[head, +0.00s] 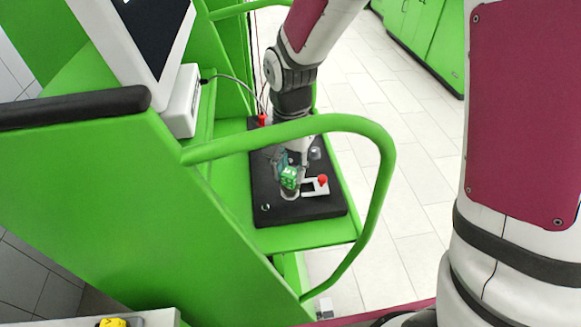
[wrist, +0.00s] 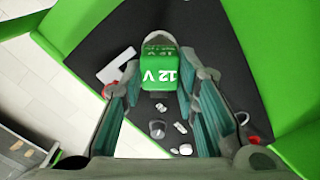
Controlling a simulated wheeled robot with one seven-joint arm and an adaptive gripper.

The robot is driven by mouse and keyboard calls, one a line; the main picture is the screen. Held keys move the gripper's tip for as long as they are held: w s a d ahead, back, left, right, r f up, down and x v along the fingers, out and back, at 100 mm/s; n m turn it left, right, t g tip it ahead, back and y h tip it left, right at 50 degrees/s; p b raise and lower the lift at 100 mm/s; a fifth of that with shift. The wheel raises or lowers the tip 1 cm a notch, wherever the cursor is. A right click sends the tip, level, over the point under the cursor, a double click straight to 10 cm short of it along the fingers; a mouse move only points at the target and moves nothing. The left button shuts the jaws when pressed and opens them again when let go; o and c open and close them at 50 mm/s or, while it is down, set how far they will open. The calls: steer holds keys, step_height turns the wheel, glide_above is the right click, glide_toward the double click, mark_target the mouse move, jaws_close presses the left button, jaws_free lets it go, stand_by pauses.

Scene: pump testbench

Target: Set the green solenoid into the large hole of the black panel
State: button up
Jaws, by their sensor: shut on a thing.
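The green solenoid (head: 289,177), with a pale metal lower end, is at the black panel (head: 305,212) in the head view. In the wrist view the solenoid (wrist: 154,76) shows its "12 V" marking between my two fingers. My gripper (head: 285,166) is shut on it from above; it also shows in the wrist view (wrist: 163,82). The solenoid's far metal end (wrist: 158,38) appears over or against the panel. I cannot tell whether it touches the panel or sits in the large hole, as the solenoid and gripper cover that spot.
A white bracket (head: 309,188) and a red knob (head: 323,180) are close to the solenoid's right. A small ring (head: 265,207) lies toward the panel's front left. A red connector (head: 262,119) stands at the back. A green rail (head: 388,170) curves around the bench's front and right.

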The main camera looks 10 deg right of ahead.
steer(key=shift+f+b, duration=0.3)
steer(key=shift+f, duration=0.75)
stand_by(0.4)
steer(key=o, duration=1)
steer(key=shift+o, duration=0.7)
steer(key=o, duration=0.3)
steer(key=shift+r+p, duration=1.85)
steer(key=shift+r, duration=2.15)
